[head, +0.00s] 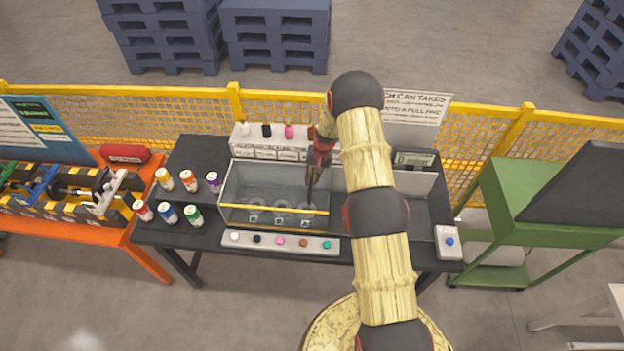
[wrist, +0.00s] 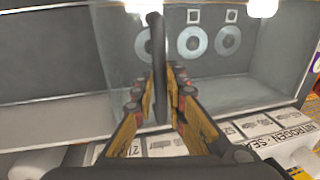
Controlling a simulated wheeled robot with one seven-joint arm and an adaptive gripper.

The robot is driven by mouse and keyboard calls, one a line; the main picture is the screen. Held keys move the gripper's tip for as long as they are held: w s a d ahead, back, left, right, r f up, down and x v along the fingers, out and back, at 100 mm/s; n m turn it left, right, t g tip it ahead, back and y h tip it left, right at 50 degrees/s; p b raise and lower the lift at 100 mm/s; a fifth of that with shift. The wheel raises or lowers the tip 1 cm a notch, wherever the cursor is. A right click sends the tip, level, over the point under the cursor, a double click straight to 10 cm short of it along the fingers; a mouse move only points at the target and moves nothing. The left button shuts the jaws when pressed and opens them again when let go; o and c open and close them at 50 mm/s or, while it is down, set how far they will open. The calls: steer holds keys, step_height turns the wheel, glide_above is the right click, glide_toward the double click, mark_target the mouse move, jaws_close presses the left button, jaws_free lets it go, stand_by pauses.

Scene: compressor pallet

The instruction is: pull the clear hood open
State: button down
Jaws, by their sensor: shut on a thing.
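The clear hood (head: 240,190) stands on the dark table as a see-through box with a yellow strip along its lower front. Its clear panel also shows in the wrist view (wrist: 115,45). A dark upright handle bar (wrist: 157,60) runs between my fingers in the wrist view. My gripper (wrist: 160,85) is shut on this handle. In the head view my gripper (head: 313,175) reaches down at the right part of the hood, and my arm hides some of the area to its right. Ring-shaped seats (wrist: 192,42) show through the clear panel.
Several cans (head: 189,181) stand left of the hood. A strip of coloured buttons (head: 280,241) lies in front of it. A white rack with small bottles (head: 267,143) stands behind. A yellow mesh fence (head: 190,108) runs along the back. A blue-button box (head: 449,241) sits at right.

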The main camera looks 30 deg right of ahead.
steer(key=shift+d, duration=0.1)
stand_by(0.6)
steer(key=s+d+b, duration=0.5)
steer(key=s+d, duration=0.3)
steer(key=d, duration=0.4)
steer(key=s+d+b, duration=0.5)
steer(key=s+d, duration=0.3)
steer(key=d, duration=0.4)
steer(key=s+d+b, duration=0.5)
steer(key=s+d, duration=0.3)
steer(key=d, duration=0.4)
steer(key=shift+s, duration=0.2)
steer(key=shift+d+r, duration=0.1)
steer(key=c, duration=1.8)
jaws_free()
step_height(320, 180, up, 12)
steer(key=s+d, duration=0.1)
steer(key=d, duration=0.1)
steer(key=shift+s+f, duration=0.15)
steer(key=shift+f, duration=0.05)
